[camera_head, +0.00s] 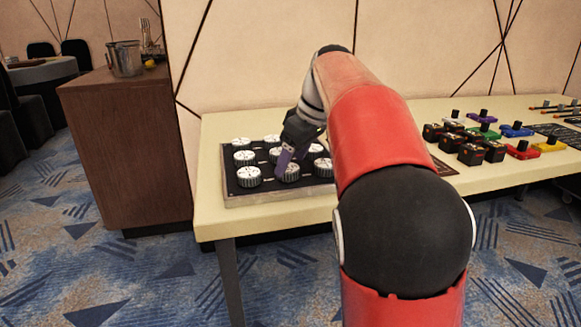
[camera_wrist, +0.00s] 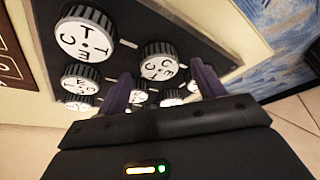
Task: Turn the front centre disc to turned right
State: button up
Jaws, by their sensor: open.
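The front centre disc (camera_head: 289,173) is a white-topped knob with a dark ribbed side, in the front row of a dark board (camera_head: 240,197). In the wrist view the disc (camera_wrist: 160,66) shows black lettering on its face, and I cannot tell its turn setting. My gripper (camera_head: 286,158) points down over this disc, its purple fingers open. In the wrist view the open gripper (camera_wrist: 162,86) has one finger on each side of the disc's line. I cannot tell whether the fingers touch it. The arm partly hides the board's right side.
The front left disc (camera_head: 248,176) and front right disc (camera_head: 323,167) stand close beside it; more discs fill the rows behind. Coloured switch blocks (camera_head: 470,153) stand further right on the cream table (camera_head: 215,222). A brown cabinet (camera_head: 130,150) stands left.

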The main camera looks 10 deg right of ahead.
jog(key=shift+x, duration=1)
jog(key=shift+c, duration=0.4)
jog(key=c, duration=0.9)
jog(key=shift+m, duration=0.3)
